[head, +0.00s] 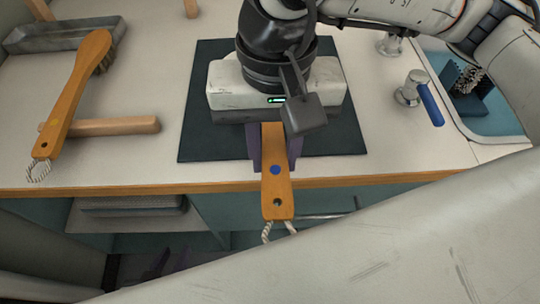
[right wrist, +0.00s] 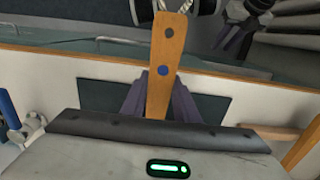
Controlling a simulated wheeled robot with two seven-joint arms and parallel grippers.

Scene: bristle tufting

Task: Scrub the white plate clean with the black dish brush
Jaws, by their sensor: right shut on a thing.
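My right gripper (head: 274,152) is shut on the wooden handle (head: 277,197) of a brush with a blue dot and a cord loop. The handle sticks out past the counter's front edge; its head is hidden under my wrist. The handle and fingers (right wrist: 160,98) also show in the right wrist view. My left gripper (head: 160,266) hangs low in shadow below the counter, too dark to read. I see no white plate. No brush shows clearly as black; a dark bristly thing (head: 468,79) sits in the sink at right.
A dark mat (head: 205,130) lies under my right gripper. Another wooden brush (head: 77,88), with a yellow dot, rests across a wooden bar (head: 120,126) at left. A grey tray (head: 50,37) lies behind it. A blue-handled tap (head: 430,104) stands by the sink (head: 497,122).

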